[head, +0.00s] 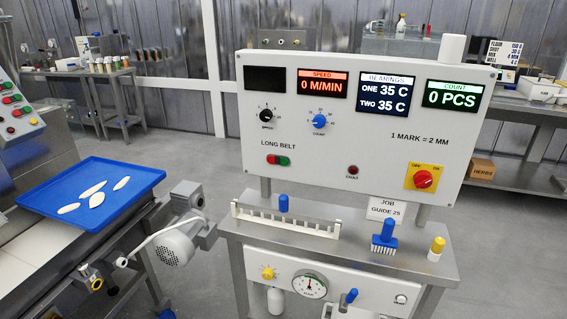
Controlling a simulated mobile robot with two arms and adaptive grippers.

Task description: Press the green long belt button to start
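The green long belt button (284,161) is on the white control panel (330,182), under the "LONG BELT" label. It sits directly right of a red button (271,159). Nothing covers it. The speed display (322,83) reads 0 M/MIN and the count display (453,95) reads 0 PCS. The bearings display (386,95) reads 35 C for both one and two. The leftmost display (265,79) is dark. Neither of my grippers shows in the head view.
A steel stand (270,232) below the panel holds a white toothed bar (285,219), a blue brush (384,237) and a yellow-capped bottle (436,249). A red rotary switch (423,179) is at the panel's lower right. A blue tray (130,175) with white pieces lies left, beside a motor (176,246).

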